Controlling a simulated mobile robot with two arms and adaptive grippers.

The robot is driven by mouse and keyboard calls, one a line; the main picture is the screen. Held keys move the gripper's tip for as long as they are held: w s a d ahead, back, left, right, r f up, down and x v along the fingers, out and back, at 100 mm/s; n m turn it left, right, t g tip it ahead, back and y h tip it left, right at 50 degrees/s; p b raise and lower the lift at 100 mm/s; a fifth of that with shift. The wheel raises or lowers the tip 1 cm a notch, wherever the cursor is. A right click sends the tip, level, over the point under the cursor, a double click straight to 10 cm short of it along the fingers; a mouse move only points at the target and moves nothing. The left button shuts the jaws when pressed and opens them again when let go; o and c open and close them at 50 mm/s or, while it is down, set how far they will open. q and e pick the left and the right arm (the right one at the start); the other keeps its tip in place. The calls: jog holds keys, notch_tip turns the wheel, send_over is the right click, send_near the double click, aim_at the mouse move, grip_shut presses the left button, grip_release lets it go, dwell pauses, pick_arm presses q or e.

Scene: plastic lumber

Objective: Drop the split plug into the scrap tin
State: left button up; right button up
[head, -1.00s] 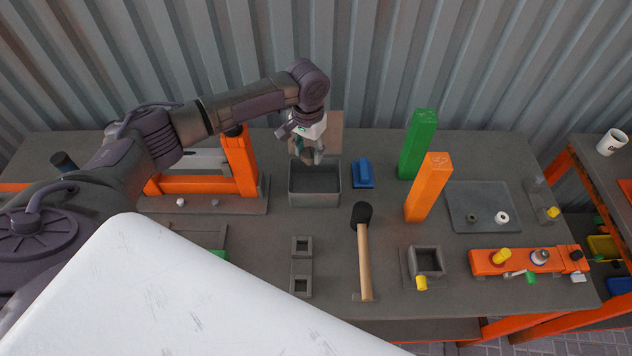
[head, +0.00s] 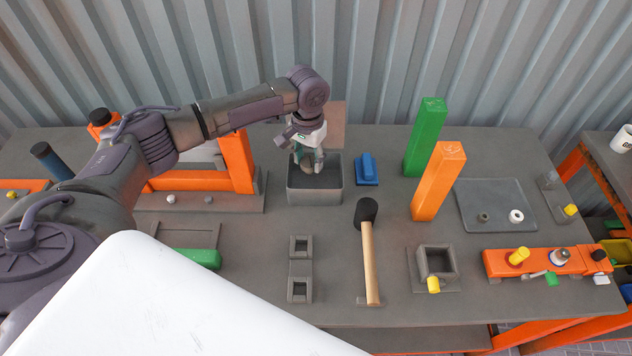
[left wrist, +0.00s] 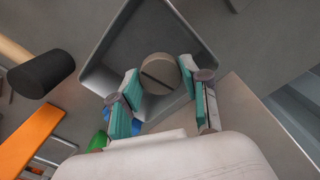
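The split plug (left wrist: 160,74) is a round, grey-brown disc with a dark slot across its face. In the left wrist view it sits between the teal pads at the tips of my left gripper (left wrist: 161,88), which appear to touch it on both sides. The scrap tin (head: 315,196) is an open grey box on the bench, and its wall (left wrist: 105,55) surrounds the plug in the left wrist view. In the head view my left gripper (head: 307,165) points down over the tin's back part, fingertips around rim height. My right gripper is not in view.
A blue block (head: 367,169) stands just right of the tin. A mallet (head: 369,250), an orange post (head: 437,182) and a green post (head: 425,138) are farther right. An orange frame (head: 237,160) stands close on the left. The bench in front of the tin is partly clear.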

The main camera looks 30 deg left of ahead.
pick_arm(q)
jog(key=o, duration=0.4)
jog(key=shift+c, duration=0.2)
jog(key=shift+r, duration=0.25)
notch_tip(320, 180, up, 12)
jog(key=shift+f, duration=0.25)
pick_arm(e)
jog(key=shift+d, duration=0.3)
